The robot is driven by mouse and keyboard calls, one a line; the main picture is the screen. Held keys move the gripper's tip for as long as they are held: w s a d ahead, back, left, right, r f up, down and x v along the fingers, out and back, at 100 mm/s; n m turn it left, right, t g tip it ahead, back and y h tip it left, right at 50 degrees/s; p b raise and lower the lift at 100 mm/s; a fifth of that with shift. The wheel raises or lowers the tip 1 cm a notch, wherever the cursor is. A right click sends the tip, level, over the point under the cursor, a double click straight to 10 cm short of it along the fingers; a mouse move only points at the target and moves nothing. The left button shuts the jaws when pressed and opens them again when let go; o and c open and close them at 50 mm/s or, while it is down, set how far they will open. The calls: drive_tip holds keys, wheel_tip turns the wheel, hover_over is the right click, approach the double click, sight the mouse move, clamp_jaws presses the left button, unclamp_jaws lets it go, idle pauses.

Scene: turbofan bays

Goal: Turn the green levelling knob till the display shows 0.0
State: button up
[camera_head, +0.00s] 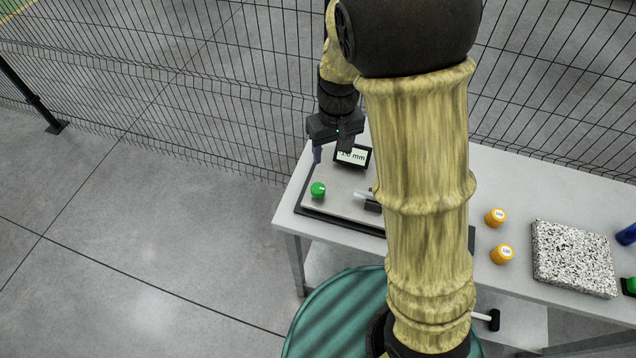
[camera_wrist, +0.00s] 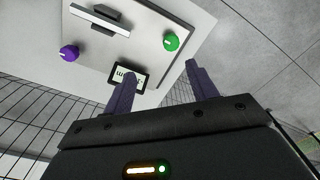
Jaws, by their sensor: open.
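The green levelling knob (camera_head: 318,190) sits at the left front of a grey plate (camera_head: 340,205) on the table. It has a white mark, and it also shows in the wrist view (camera_wrist: 171,42). The display (camera_head: 352,156) stands behind it; part of its text is covered by my arm, and I read "...6 mm" with the leading part unclear. In the wrist view the display (camera_wrist: 127,78) is upside down and partly behind a finger. My gripper (camera_head: 331,152) is open and empty, above the plate's back left, apart from the knob. In the wrist view its fingers (camera_wrist: 160,85) are spread.
A purple knob (camera_wrist: 69,52) and a raised bar (camera_wrist: 98,20) are on the plate. Two orange cylinders (camera_head: 496,217) and a speckled slab (camera_head: 574,258) lie on the table (camera_head: 500,170) to the right. A wire mesh fence (camera_head: 200,110) stands behind. Floor at left is clear.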

sight(318, 187)
drive_tip(key=a, duration=0.1)
drive_tip(key=w+a, duration=0.1)
drive_tip(key=a+n, duration=0.1)
drive_tip(key=shift+w+a+f, duration=0.1)
drive_tip(key=shift+w+f, duration=0.05)
drive_tip(key=shift+w, duration=0.15)
drive_tip(key=shift+f, duration=0.1)
wheel_tip(318, 187, down, 17)
drive_tip(key=p, duration=0.3)
drive_tip(key=shift+f, duration=0.1)
drive_tip(key=c, duration=1)
